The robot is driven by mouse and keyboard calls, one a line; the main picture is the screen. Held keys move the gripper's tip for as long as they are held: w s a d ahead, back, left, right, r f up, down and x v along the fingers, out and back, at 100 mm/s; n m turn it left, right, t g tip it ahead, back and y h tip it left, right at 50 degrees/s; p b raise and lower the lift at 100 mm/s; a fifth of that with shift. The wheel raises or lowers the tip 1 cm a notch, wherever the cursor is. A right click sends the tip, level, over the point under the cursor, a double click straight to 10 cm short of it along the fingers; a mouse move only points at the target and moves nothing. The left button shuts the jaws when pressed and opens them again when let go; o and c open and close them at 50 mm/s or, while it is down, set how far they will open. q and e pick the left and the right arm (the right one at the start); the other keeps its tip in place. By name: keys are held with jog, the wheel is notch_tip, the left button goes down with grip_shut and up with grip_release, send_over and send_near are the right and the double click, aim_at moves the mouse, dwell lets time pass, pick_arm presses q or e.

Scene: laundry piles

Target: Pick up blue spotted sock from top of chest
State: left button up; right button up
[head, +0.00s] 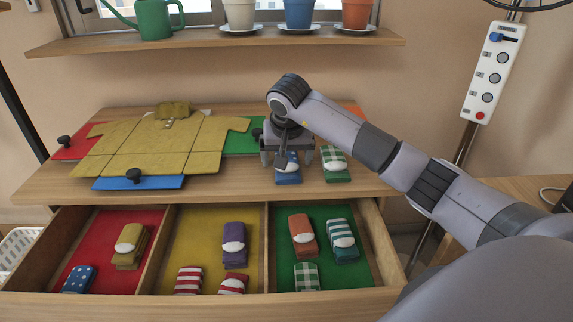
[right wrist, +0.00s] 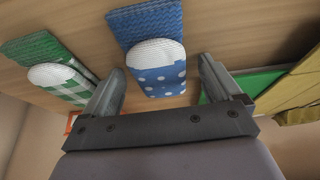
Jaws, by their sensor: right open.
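A folded blue sock with white spots and a white toe (head: 288,175) lies on top of the wooden chest (head: 230,188), near its front edge. My right gripper (head: 287,158) is open above it and partly hides it. In the right wrist view the blue spotted sock (right wrist: 160,82) shows between the open fingers of the right gripper (right wrist: 160,88), and nothing is gripped. Whether the fingers touch the sock I cannot tell. My left gripper is not in view.
A green checked sock (head: 335,165) lies just right of the blue one. A yellow shirt (head: 160,145) lies on a coloured folding board (head: 130,183). The open drawer's red (head: 95,240), yellow and green compartments hold several socks, including another blue spotted one (head: 78,279). A shelf (head: 220,42) hangs above.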

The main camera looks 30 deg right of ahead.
jog(key=c, duration=1.1)
jog(key=shift+r, duration=0.1)
